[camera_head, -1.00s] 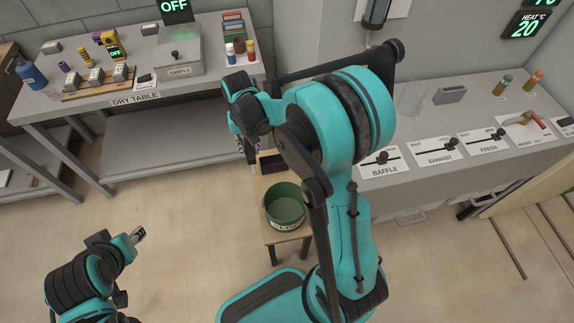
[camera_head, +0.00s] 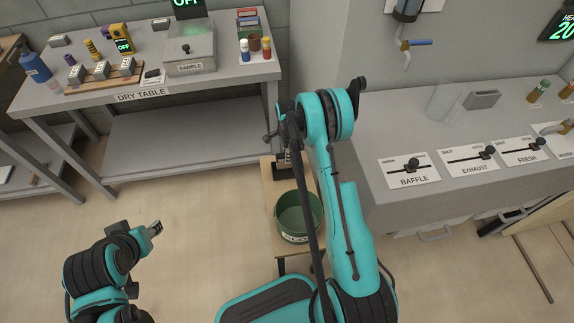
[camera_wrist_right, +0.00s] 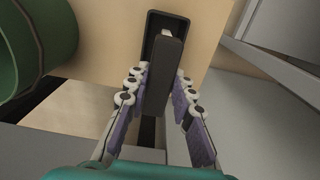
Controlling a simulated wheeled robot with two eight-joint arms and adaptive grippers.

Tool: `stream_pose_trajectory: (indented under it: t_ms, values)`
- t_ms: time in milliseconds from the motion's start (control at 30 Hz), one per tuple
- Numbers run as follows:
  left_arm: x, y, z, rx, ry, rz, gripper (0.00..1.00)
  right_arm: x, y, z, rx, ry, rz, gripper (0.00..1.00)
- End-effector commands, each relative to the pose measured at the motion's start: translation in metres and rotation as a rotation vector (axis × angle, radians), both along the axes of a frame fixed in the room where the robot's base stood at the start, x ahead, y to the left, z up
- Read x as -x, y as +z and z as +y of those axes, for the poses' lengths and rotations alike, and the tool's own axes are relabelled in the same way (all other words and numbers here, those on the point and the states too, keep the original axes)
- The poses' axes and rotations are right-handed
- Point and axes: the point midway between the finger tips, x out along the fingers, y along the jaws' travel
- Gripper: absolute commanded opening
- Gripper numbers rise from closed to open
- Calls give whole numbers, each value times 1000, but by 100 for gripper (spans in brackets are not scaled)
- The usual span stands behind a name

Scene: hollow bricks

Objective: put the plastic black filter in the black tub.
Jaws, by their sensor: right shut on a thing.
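The plastic black filter (camera_wrist_right: 168,75), a dark flat bar, is between the fingers of my right gripper (camera_wrist_right: 160,85) in the right wrist view. My right gripper is shut on it. The black tub (camera_wrist_right: 153,24), a narrow dark open box, lies just beyond the filter, whose far end overlaps its opening. I cannot tell whether that end is above the tub or inside it. In the head view, the tub (camera_head: 281,172) is on the small wooden stand, and my right arm mostly hides the gripper and filter. My left gripper (camera_head: 155,228) is away at lower left.
A green bucket (camera_head: 298,216) stands on the wooden stand (camera_head: 270,190) close to the tub. The grey counter with sliders (camera_head: 410,170) is to the right. The dry table (camera_head: 142,95) is at the back left. Open floor lies between my arms.

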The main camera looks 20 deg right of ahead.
Motion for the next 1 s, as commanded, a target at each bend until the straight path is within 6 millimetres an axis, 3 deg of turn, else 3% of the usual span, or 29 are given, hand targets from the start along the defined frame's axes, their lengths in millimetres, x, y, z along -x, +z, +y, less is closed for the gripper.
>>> stream_pose_trajectory:
  t_ms: [300,700,733,800,1000]
  values:
    - [0,-19,0,0,0,0,40,0,-42,0,0,2,0,0]
    - [0,-18,0,0,0,0,40,0,-46,0,0,2,0,0]
    - [0,-18,0,0,0,0,40,0,-46,0,0,2,0,31]
    - [0,-18,0,0,0,0,40,0,-46,0,0,2,0,44]
    - [0,-18,0,0,0,0,40,0,-45,0,0,2,0,44]
